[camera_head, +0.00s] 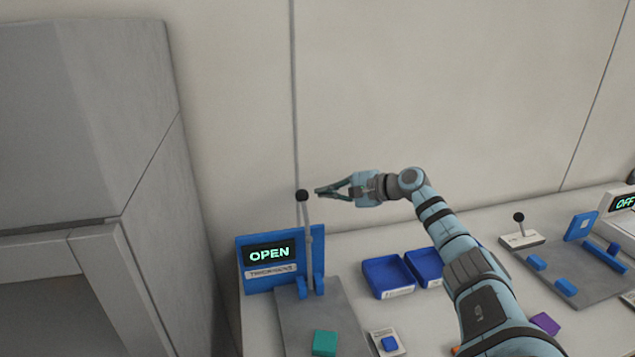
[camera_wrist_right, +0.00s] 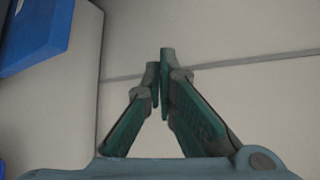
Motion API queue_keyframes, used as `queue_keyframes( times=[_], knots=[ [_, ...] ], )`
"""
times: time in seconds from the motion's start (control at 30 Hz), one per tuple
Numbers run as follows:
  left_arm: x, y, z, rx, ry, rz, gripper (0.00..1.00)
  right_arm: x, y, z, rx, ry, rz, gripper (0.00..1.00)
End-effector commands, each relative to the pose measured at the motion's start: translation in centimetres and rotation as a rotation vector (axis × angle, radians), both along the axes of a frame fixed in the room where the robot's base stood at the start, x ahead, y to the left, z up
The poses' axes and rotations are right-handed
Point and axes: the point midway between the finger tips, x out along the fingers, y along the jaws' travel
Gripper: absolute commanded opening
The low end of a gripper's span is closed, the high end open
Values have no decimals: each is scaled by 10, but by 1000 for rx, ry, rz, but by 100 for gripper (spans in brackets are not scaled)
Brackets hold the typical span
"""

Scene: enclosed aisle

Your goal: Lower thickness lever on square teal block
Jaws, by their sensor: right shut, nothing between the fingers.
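The thickness lever (camera_head: 308,240) stands upright on the left station, with a black knob (camera_head: 302,196) at its top. Behind it is a blue panel with a lit display (camera_head: 269,253) reading OPEN. The square teal block (camera_head: 325,343) lies on the station's grey plate, in front of the lever. My right gripper (camera_head: 320,191) is shut and empty, its tips just right of the black knob and at about its height. I cannot tell whether they touch it. In the right wrist view the fingertips (camera_wrist_right: 162,62) meet, with neither lever nor block seen. My left gripper is not in view.
Two blue trays (camera_head: 388,275) stand right of the lever. A small blue button (camera_head: 390,343) sits right of the teal block. A purple block (camera_head: 546,323) lies beyond my right arm. Another station with an OFF display (camera_head: 622,202) is at far right. A grey cabinet (camera_head: 90,130) fills the left.

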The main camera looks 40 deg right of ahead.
Motion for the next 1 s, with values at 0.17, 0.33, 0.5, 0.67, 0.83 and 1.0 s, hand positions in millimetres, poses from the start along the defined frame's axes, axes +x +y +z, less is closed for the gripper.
queue_keyframes(
  times=[0.17,0.33,0.5,0.67,0.83,1.0],
  knots=[
    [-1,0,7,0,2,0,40,13,11,-3,-8,5,1,0],
    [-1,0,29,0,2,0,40,3,28,8,-5,3,1,0],
    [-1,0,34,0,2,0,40,-1,36,9,-3,2,0,0],
    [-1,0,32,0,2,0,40,-2,37,8,-1,0,0,0],
    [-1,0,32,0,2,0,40,-1,37,8,-1,-2,1,0],
    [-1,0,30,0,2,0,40,2,42,9,-10,-18,7,0]
  ],
)
